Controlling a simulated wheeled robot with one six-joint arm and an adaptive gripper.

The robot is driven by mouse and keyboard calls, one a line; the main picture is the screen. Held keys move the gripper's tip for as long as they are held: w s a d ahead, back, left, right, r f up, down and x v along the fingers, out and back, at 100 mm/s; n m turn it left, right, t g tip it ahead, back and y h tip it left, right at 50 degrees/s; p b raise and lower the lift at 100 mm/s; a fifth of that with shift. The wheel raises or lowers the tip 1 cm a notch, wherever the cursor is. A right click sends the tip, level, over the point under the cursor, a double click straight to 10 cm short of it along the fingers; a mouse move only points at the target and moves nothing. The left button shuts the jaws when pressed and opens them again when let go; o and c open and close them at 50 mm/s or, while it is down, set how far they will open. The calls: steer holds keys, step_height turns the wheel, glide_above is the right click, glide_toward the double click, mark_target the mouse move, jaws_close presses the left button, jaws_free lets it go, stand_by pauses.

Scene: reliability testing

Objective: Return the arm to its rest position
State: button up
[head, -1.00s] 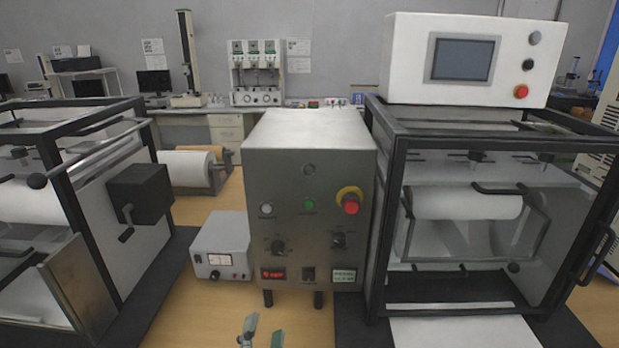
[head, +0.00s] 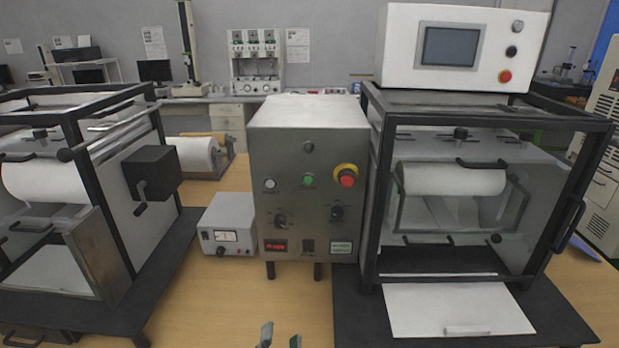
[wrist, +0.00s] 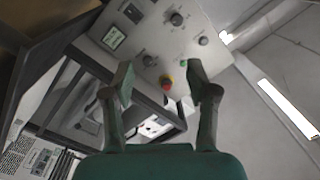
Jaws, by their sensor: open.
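My gripper (head: 280,338) shows only as two fingertips at the bottom edge of the head view. In the wrist view my gripper (wrist: 160,88) is open, with its two fingers spread and nothing between them. The grey control box (head: 290,150) stands on the table beyond it. In the wrist view the control box (wrist: 150,22) appears tilted past the fingertips, apart from them. The rest of the arm is out of the head view.
A framed roller machine (head: 366,250) stands at the right with a white control panel (head: 405,48) on top. Another roller machine (head: 100,250) stands at the left. A small white meter box (head: 229,224) sits beside the control box. The wooden table (head: 220,300) is clear in front.

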steer(key=s+d+f+n+g+y, duration=0.25)
steer(key=s+d+f+n, duration=0.45)
steer(key=s+d+f, duration=0.7)
steer(key=s+d+r+h, duration=0.1)
steer(key=s+d, duration=0.2)
steer(key=s, duration=0.4)
steer(key=s+d+r+h, duration=0.1)
steer(key=s+d+r, duration=0.1)
steer(key=s, duration=0.6)
steer(key=s+d+r+n+h, duration=0.1)
steer(key=s+d+r, duration=0.1)
steer(key=s+d, duration=0.2)
steer(key=s, duration=0.3)
steer(key=shift+s+d+g, duration=0.15)
steer(key=shift+d+g, duration=0.2)
steer(key=shift+d, duration=0.05)
steer(key=shift+r, duration=0.1)
